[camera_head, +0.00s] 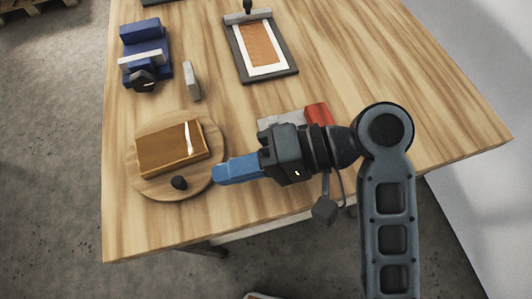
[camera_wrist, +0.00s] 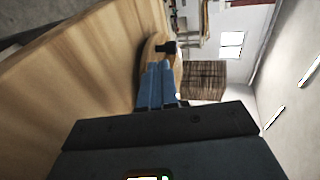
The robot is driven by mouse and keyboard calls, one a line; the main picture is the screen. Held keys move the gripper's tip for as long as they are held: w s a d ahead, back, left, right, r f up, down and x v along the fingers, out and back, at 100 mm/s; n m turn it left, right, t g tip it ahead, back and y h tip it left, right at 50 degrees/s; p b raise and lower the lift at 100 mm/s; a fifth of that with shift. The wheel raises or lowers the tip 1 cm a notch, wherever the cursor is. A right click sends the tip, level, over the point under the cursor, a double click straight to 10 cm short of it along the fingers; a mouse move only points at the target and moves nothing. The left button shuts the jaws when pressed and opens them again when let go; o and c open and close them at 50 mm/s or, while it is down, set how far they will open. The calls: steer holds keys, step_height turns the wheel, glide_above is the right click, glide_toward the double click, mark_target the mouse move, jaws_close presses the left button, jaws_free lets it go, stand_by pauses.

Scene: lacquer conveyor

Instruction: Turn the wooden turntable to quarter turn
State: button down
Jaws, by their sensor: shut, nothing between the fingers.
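The wooden turntable (camera_head: 152,188) is a round disc near the left front of the table. A brown rectangular block (camera_head: 170,150) with a shiny streak lies on it, tilted slightly in the picture. A dark knob (camera_head: 179,183) stands near the disc's front rim. My gripper (camera_head: 216,174) is shut and empty, its blue fingers pointing left at the disc's right edge, to the right of the knob. In the wrist view the fingers (camera_wrist: 157,68) point towards the dark knob (camera_wrist: 166,47) on the disc; I cannot tell if they touch the disc.
A blue fixture (camera_head: 145,55) and a small grey upright block (camera_head: 191,80) stand behind the turntable. A dark framed board (camera_head: 261,46) with a brown panel lies further back. A red and grey object (camera_head: 318,113) sits behind my gripper. The table's front left is clear.

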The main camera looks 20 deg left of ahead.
mark_target(185, 183)
steer(key=shift+s+a, duration=0.4)
steer(key=shift+a, duration=0.5)
steer(key=shift+s+a, duration=0.4)
steer(key=shift+a, duration=0.45)
steer(key=shift+r+p, duration=0.1)
steer(key=shift+p, duration=0.2)
steer(key=shift+s+a+r+m+t+p, duration=0.15)
steer(key=shift+s+a+m+t+p, duration=0.25)
steer(key=shift+p, duration=0.3)
steer(key=shift+s+a, duration=0.1)
steer(key=shift+a, duration=0.05)
steer(key=shift+f, duration=0.2)
steer(key=shift+t, duration=0.3)
